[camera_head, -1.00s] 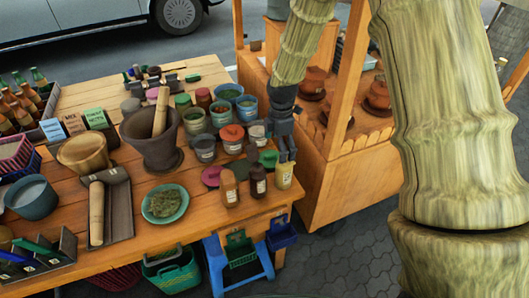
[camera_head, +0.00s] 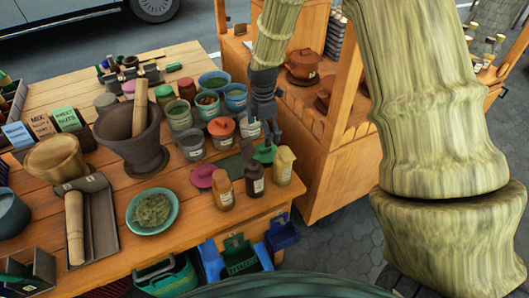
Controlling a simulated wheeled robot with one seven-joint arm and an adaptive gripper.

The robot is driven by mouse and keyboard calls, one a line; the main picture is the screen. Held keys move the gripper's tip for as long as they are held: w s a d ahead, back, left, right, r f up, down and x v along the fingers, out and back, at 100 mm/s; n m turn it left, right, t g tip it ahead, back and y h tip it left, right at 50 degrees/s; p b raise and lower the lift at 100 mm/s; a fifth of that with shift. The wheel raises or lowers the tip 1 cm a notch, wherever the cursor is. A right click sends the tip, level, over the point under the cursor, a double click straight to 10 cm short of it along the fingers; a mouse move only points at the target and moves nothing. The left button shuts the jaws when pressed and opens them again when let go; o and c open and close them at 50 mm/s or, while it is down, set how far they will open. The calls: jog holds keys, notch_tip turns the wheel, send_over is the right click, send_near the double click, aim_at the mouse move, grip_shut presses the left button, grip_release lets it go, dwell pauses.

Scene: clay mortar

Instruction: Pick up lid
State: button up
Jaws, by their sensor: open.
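Two loose lids lie near the table's right edge: a green lid (camera_head: 264,154) and a pink lid (camera_head: 201,176). An orange-red lid (camera_head: 221,126) sits on a jar behind them. My gripper (camera_head: 268,138) points down, open, just above or beside the green lid, and overlaps it in the picture. I cannot tell whether it touches the lid. The fingers partly hide the space behind the lid. The task does not say which lid is meant.
Small bottles, brown (camera_head: 223,190), dark (camera_head: 254,180) and yellow (camera_head: 283,166), stand close in front of the lids. Several jars crowd behind. A mortar (camera_head: 127,135) and a green bowl (camera_head: 152,210) stand to the left. A wooden cart (camera_head: 330,165) is at the right.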

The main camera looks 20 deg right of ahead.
aim_at(263, 149)
jog(key=shift+s+f, duration=0.15)
jog(key=shift+f, duration=0.3)
notch_tip(263, 149, down, 3)
jog(key=shift+r+p, duration=0.1)
jog(key=shift+p, duration=0.3)
jog(key=shift+f, duration=0.4)
jog(key=shift+w+a+f+p, duration=0.1)
jog(key=shift+w+f+p, duration=0.05)
jog(key=shift+f+p, duration=0.4)
jog(key=shift+w+a+f+p, duration=0.15)
jog(key=shift+f+p, duration=0.15)
jog(key=shift+f, duration=0.45)
jog(key=shift+d+f+p, duration=0.1)
jog(key=shift+f+p, duration=0.2)
jog(key=shift+f, duration=0.95)
jog(key=c, duration=0.9)
jog(key=shift+s, duration=0.15)
jog(key=shift+c, duration=1.1)
